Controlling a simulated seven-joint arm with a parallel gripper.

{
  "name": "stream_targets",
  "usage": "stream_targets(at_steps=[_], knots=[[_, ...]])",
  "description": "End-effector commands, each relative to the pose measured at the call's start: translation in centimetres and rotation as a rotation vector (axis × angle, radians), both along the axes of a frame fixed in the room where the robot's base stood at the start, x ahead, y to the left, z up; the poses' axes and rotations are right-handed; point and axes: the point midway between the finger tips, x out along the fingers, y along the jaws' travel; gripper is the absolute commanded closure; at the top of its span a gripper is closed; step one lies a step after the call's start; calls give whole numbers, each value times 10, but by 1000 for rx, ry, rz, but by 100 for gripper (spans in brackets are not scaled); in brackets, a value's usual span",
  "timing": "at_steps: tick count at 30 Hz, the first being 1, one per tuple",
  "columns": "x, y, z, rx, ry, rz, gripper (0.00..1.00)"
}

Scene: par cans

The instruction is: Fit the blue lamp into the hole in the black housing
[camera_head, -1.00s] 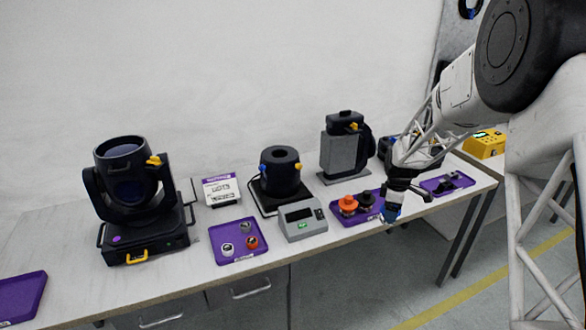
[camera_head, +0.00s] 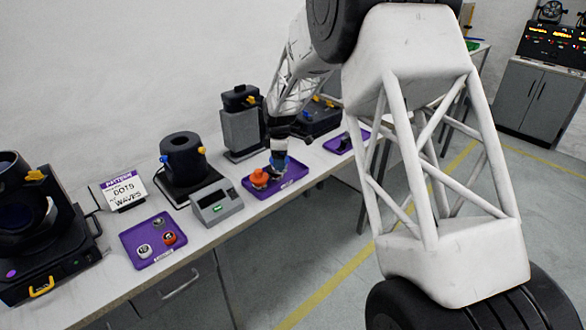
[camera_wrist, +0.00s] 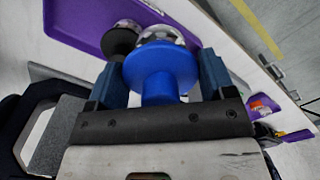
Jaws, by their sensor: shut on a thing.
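The blue lamp (camera_wrist: 158,72) is between the fingers of my gripper (camera_wrist: 161,62) in the wrist view. It has a wide blue flange, a narrower blue stem and a clear, shiny end. My gripper (camera_head: 278,164) is shut on it, above or at the purple lamp tray (camera_head: 298,180) in the head view. I cannot tell whether the lamp touches the tray. The black housing (camera_head: 184,160) is a cylinder on a dark base, left of my gripper, with a round opening on top and blue and yellow knobs. An orange lamp (camera_head: 260,177) stands left of my gripper. A black lamp (camera_wrist: 121,42) shows beside the blue one.
A grey device (camera_head: 216,206) with a green display stands in front of the housing. A purple tray (camera_head: 146,258) with several small discs lies left of it. A grey box (camera_head: 243,132) with a black top stands behind my gripper. A sign (camera_head: 123,191) stands left.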

Motion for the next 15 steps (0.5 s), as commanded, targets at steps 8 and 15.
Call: stream_targets(at_steps=[8,15], knots=[[30,84,40,1,-1,4,53],[44,157,74,1,-2,4,53]])
